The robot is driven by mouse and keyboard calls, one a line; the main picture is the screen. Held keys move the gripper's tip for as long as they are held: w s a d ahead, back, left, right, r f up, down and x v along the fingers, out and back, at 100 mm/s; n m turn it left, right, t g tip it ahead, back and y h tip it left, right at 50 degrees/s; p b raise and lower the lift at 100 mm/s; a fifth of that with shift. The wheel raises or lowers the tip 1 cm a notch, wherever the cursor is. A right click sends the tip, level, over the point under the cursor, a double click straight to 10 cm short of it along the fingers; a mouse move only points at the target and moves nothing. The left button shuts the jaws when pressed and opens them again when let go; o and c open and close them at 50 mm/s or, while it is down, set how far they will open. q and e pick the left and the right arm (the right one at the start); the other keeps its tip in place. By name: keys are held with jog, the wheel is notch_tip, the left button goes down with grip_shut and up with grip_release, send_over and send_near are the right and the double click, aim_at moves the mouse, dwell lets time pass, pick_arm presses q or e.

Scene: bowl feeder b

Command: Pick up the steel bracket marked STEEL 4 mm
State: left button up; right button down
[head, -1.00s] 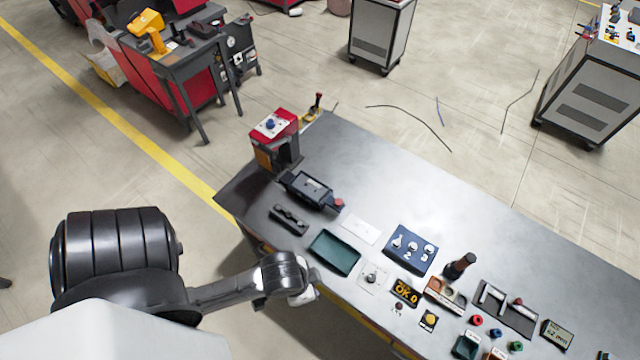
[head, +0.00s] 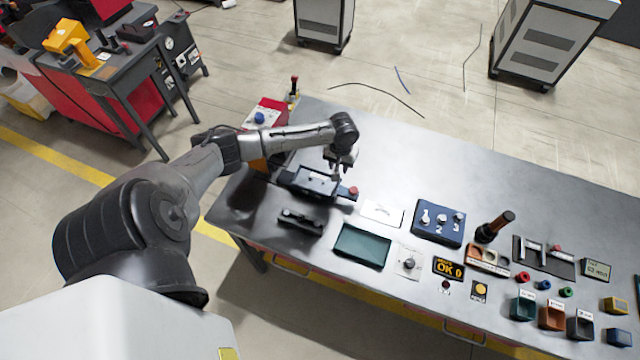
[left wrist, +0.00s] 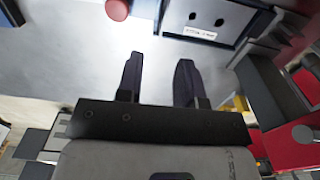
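The steel bracket (left wrist: 208,18) is a grey plate with two dark holes and a small white label (left wrist: 200,33), whose print is too small to read surely. It sits in a dark fixture (head: 298,192) at the far left part of the bench. In the head view the bracket (head: 316,184) is partly covered by my left gripper (head: 340,170), which points down over the fixture's back right part. In the left wrist view my left gripper (left wrist: 158,60) has its two fingers apart with nothing between them. The bracket lies beyond the fingertips, up and right. My right gripper is not in view.
A red-knobbed handle (head: 352,190) is at the fixture's right end. A red box (head: 268,112) stands behind my arm. A black block (head: 300,220), green tray (head: 362,246), white card (head: 382,213) and blue panel (head: 438,222) lie in front and right. The bench's back middle (head: 450,170) is clear.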

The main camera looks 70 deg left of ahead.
pick_arm(q)
send_over(336, 184)
jog(key=f, duration=0.5)
jog(key=shift+w+d+f, duration=0.1)
jog(key=shift+w+f, duration=0.15)
jog(key=f, duration=0.4)
jog(key=shift+s, duration=0.3)
jog(key=shift+f, duration=0.75)
jog(key=shift+c, duration=0.4)
grip_shut()
